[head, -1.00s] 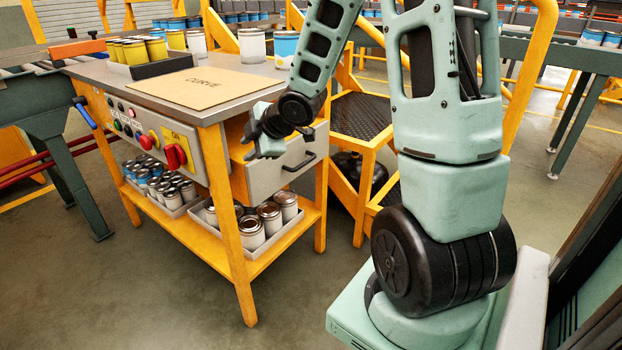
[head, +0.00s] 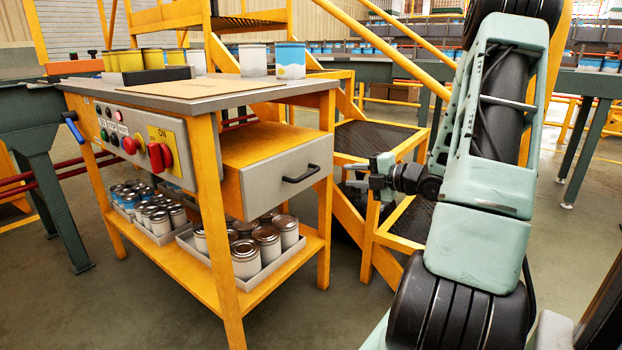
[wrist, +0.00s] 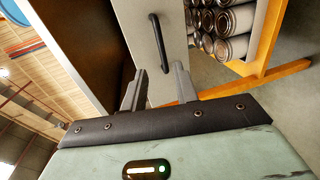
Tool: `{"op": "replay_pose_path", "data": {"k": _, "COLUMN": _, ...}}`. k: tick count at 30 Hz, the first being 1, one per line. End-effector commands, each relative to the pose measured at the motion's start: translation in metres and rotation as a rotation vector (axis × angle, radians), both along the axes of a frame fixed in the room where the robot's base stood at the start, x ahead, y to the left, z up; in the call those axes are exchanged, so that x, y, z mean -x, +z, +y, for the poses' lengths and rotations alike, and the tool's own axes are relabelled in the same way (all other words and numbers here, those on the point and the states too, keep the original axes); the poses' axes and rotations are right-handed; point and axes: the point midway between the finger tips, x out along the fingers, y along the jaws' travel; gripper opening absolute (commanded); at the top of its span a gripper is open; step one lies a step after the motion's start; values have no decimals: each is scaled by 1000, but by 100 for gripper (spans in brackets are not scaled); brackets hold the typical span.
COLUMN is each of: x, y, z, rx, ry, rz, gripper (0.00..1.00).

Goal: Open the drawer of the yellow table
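The yellow table (head: 222,250) has a grey top and yellow legs, and stands left of centre in the head view. Its drawer (head: 262,185) has a grey front and yellow sides and stands well out from under the tabletop. The black bar handle (head: 301,174) is on the drawer front; it also shows in the wrist view (wrist: 158,45). My gripper (head: 350,176) is to the right of the handle, apart from it. In the wrist view my gripper (wrist: 160,80) has its two fingers spread, with nothing held; the handle lies beyond the fingertips.
Trays of cans (head: 265,245) stand on the lower shelf below the drawer. A control panel (head: 135,140) with red knobs is on the table's side. Yellow steps (head: 385,140) stand close behind and right of the drawer. The floor in front is clear.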

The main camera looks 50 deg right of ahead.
Motion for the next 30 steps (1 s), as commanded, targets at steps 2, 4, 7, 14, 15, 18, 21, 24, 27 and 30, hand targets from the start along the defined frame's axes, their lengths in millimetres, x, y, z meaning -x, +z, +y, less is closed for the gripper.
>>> {"op": "replay_pose_path", "data": {"k": 2, "x": -17, "y": -7, "z": 2, "rx": 0, "ry": 3, "rz": -1, "gripper": 30}}
{"op": "replay_pose_path", "data": {"k": 4, "x": -32, "y": -10, "z": 4, "rx": -1, "ry": 4, "rz": -1, "gripper": 30}}
{"op": "replay_pose_path", "data": {"k": 7, "x": -52, "y": -14, "z": 5, "rx": -1, "ry": 3, "rz": -1, "gripper": 30}}
{"op": "replay_pose_path", "data": {"k": 14, "x": -98, "y": -24, "z": 9, "rx": -2, "ry": 3, "rz": 0, "gripper": 30}}
{"op": "replay_pose_path", "data": {"k": 15, "x": -105, "y": -25, "z": 9, "rx": -2, "ry": 3, "rz": -1, "gripper": 30}}
{"op": "replay_pose_path", "data": {"k": 18, "x": -121, "y": -28, "z": 10, "rx": -2, "ry": 2, "rz": -1, "gripper": 30}}
{"op": "replay_pose_path", "data": {"k": 21, "x": -132, "y": -30, "z": 11, "rx": -1, "ry": 1, "rz": 0, "gripper": 30}}
{"op": "replay_pose_path", "data": {"k": 24, "x": -139, "y": -31, "z": 11, "rx": -1, "ry": 0, "rz": 1, "gripper": 30}}
{"op": "replay_pose_path", "data": {"k": 27, "x": -143, "y": -31, "z": 11, "rx": -2, "ry": 0, "rz": 0, "gripper": 30}}
{"op": "replay_pose_path", "data": {"k": 30, "x": -144, "y": -30, "z": 12, "rx": -2, "ry": 0, "rz": 1, "gripper": 30}}
